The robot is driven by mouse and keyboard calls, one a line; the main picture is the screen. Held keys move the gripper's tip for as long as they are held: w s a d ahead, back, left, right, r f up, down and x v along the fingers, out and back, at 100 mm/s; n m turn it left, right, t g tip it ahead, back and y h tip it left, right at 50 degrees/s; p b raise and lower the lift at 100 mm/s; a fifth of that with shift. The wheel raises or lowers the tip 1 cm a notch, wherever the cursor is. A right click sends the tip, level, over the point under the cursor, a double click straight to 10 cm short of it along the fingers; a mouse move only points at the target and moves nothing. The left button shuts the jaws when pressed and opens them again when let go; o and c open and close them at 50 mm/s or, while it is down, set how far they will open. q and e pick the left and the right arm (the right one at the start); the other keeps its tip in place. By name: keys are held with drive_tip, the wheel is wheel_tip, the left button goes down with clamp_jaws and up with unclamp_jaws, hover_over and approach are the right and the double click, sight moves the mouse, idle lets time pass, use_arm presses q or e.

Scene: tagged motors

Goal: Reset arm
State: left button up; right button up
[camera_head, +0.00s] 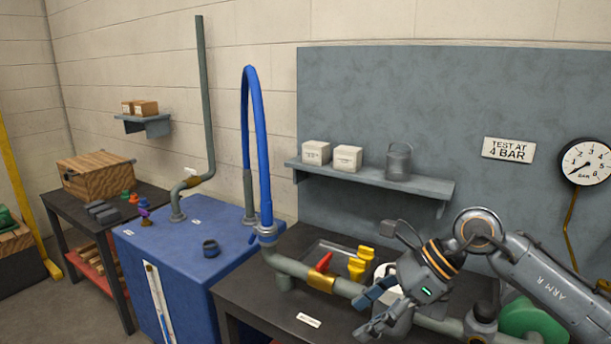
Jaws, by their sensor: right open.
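My right gripper (369,314) shows at the lower right of the head view, with my right arm coming in from the right edge. Its two blue-grey fingers are apart, and I see nothing between them. It hangs over the dark workbench (262,301), in front of the grey pipe (346,288) that runs along the bench. A white rounded object (384,272) is partly hidden behind the gripper. My left gripper is not in view.
A blue tank (190,264) with a blue hose (257,125) stands left of the bench. Yellow valve pieces (357,268) and a red one (324,262) sit near the pipe. A wall shelf (372,181) holds two boxes and a grey can (399,161). A green disc (533,322) lies under my arm.

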drive_tip(key=s+a+r+m+t+y, duration=0.3)
drive_tip(key=a+r+m+t+y, duration=0.1)
drive_tip(key=a+r+m+y, duration=0.7)
drive_tip(key=w+d+f+m+t+h, duration=0.3)
drive_tip(key=d+m+t+h, duration=0.2)
drive_tip(key=m+t, duration=0.45)
drive_tip(key=w+d+f+m+t+h, duration=0.3)
drive_tip(key=d+m+t+h, duration=0.25)
drive_tip(key=m, duration=0.75)
drive_tip(key=s+d+f+m+g+h, duration=0.2)
drive_tip(key=d+f+m+h, duration=0.25)
drive_tip(key=f, duration=0.35)
drive_tip(key=s+d+f+m+g+h, duration=0.2)
drive_tip(key=d+f+m+h, duration=0.15)
drive_tip(key=f+m, duration=0.35)
drive_tip(key=s+d+f+m+g, duration=0.1)
drive_tip(key=s+f+m+g, duration=0.2)
drive_tip(key=s+f+g, duration=0.55)
drive_tip(key=s+d+f+m+g, duration=0.25)
drive_tip(key=s+f, duration=0.75)
drive_tip(key=s, duration=0.5)
wheel_tip(320, 180, down, 27)
drive_tip(key=s+g, duration=0.2)
drive_tip(key=s+d+f+g, duration=0.1)
drive_tip(key=s+d+f, duration=0.1)
drive_tip(key=s+f, duration=1.3)
drive_tip(key=shift+s+h, duration=0.45)
drive_tip(key=shift+s, duration=0.3)
